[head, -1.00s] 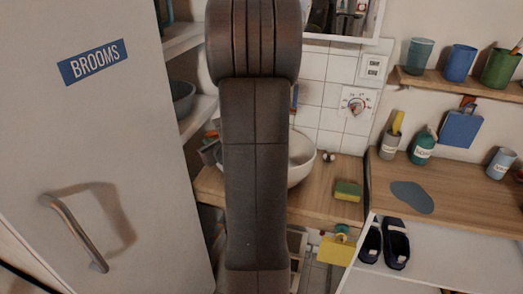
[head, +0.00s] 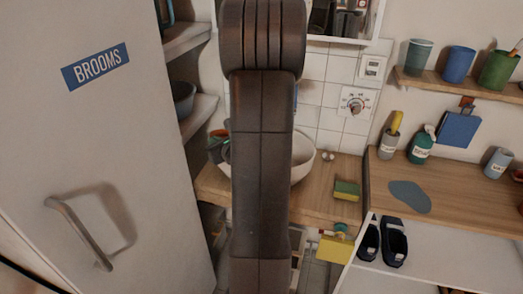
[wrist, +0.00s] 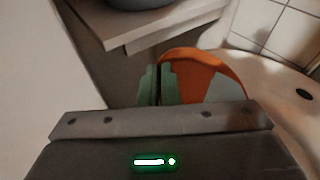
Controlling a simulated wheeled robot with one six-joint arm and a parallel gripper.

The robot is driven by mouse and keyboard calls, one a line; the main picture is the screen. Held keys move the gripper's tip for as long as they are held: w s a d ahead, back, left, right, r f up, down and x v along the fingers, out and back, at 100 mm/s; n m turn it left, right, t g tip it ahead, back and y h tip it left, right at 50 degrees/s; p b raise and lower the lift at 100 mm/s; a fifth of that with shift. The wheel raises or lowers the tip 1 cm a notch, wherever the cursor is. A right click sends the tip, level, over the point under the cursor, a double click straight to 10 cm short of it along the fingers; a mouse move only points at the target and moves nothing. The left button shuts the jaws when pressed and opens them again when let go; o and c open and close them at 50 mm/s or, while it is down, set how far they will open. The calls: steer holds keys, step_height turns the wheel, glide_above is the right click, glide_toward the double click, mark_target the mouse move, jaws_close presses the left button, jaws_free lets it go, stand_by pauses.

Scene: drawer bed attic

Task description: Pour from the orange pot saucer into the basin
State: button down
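The orange pot saucer (wrist: 225,63) shows in the wrist view just beyond my gripper, tipped up so its rim forms an arch. My gripper (wrist: 158,84) has its greenish fingers closed on the saucer's near left edge. The white basin (wrist: 264,75) lies to the right of and behind the saucer, with a dark drain hole. In the head view the basin (head: 303,158) stands on the wooden counter, partly hidden by my arm. Only a bit of orange and part of my gripper show left of the arm there. The saucer's contents cannot be made out.
A tall cabinet door marked BROOMS (head: 75,150) stands close on the left. Shelves with a dark bowl (head: 183,98) are beside it. A sponge (head: 346,190) lies on the counter right of the basin. Shoes (head: 394,243) sit on a white shelf at lower right.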

steer(key=shift+w+d+m+t+y+p, duration=0.1)
steer(key=shift+w+d+m+y+p, duration=0.15)
steer(key=shift+d+m+p, duration=0.4)
steer(key=shift+w+d+m+t+y+p, duration=0.15)
steer(key=shift+d+y+p, duration=0.25)
steer(key=shift+d, duration=0.5)
steer(key=shift+w+d+m+t+y+p, duration=0.1)
steer(key=shift+w+d+m+y+p, duration=0.15)
steer(key=shift+d+m+p, duration=0.4)
stand_by(0.5)
steer(key=shift+w+d+r+m+t+y+p, duration=0.15)
steer(key=shift+w+d+r+m+y+p, duration=0.1)
steer(key=shift+d+r+m+p, duration=0.6)
steer(key=shift+w+d+r+m+t+y+p, duration=0.1)
steer(key=shift+w+d+r+m+y+p, duration=0.15)
steer(key=shift+d+p, duration=0.6)
stand_by(0.8)
steer(key=shift+s+a+f, duration=0.1)
steer(key=shift+a, duration=0.1)
